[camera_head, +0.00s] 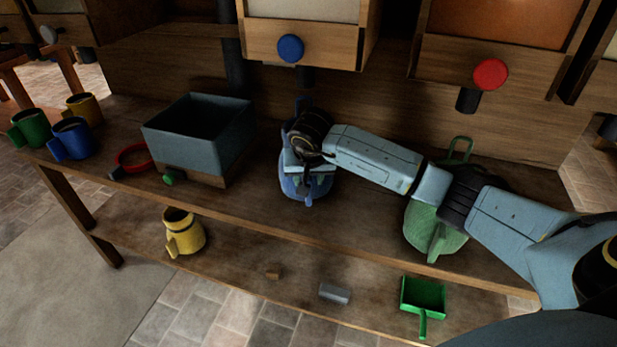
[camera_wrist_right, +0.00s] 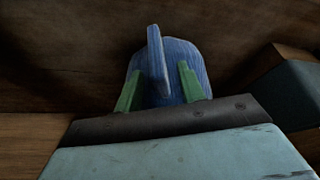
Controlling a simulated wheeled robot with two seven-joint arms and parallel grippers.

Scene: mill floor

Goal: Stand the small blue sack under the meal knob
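The small blue sack (camera_head: 307,190) stands on the bench top, below and slightly right of the blue knob (camera_head: 291,48); it also shows in the right wrist view (camera_wrist_right: 178,65). My right gripper (camera_wrist_right: 160,88) is at the sack, with its green fingers apart on either side of the sack's upright blue fin. Gaps show between the fin and both fingers. In the head view my wrist and hand cover much of the sack, and the fingers are hidden. A red knob (camera_head: 491,74) is farther right. I cannot tell which knob is the meal one. My left gripper is out of view.
A grey open bin (camera_head: 201,135) stands left of the sack. A green sack (camera_head: 433,228) stands right, partly behind my right arm. Several mugs (camera_head: 72,138) and a red ring-shaped item (camera_head: 132,158) are at left. The lower shelf holds a yellow jug (camera_head: 184,232) and a green scoop (camera_head: 423,296).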

